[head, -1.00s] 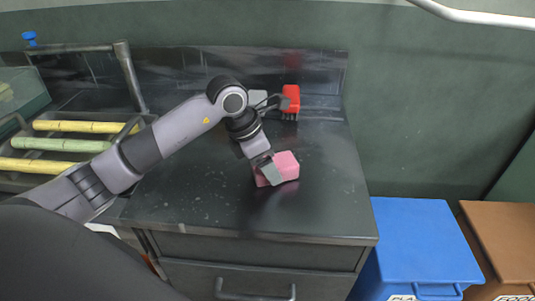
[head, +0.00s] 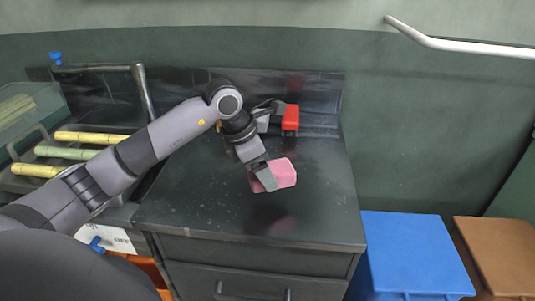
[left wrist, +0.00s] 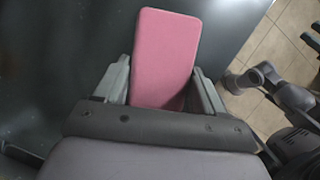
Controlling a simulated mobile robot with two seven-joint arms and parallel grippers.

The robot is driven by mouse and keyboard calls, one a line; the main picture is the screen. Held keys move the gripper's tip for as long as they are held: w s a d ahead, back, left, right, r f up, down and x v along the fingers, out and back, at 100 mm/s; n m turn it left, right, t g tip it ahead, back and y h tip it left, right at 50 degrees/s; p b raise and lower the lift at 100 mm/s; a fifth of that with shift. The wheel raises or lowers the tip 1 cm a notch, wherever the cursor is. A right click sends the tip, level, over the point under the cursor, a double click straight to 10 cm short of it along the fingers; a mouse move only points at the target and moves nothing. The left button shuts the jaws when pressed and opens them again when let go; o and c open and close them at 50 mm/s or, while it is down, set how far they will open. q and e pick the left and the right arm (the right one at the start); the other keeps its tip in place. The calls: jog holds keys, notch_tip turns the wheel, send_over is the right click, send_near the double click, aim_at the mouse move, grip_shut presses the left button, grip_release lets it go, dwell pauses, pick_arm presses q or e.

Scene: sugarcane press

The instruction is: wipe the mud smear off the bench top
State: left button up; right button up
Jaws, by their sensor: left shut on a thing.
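My left gripper (head: 268,178) is shut on a pink sponge-like block (head: 285,172) over the bench top (head: 220,205). In the left wrist view the pink block (left wrist: 165,55) sits between the two fingers of the left gripper (left wrist: 162,86) and sticks out past them. A reddish reflection shows on the dark top below the block; I cannot tell whether the block touches the surface. I make out no clear mud smear, only faint pale specks on the top; part of the bench is hidden by my arm. My right gripper is not in view.
A red object (head: 291,118) stands at the back of the bench, near the backsplash. Yellow and green cane pieces (head: 68,153) lie in a rack at left. A blue bin (head: 415,250) and a brown bin (head: 500,255) stand at right. The bench front is clear.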

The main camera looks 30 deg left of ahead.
pick_arm(q)
jog(key=shift+r+p, duration=0.75)
jog(key=shift+r, duration=0.7)
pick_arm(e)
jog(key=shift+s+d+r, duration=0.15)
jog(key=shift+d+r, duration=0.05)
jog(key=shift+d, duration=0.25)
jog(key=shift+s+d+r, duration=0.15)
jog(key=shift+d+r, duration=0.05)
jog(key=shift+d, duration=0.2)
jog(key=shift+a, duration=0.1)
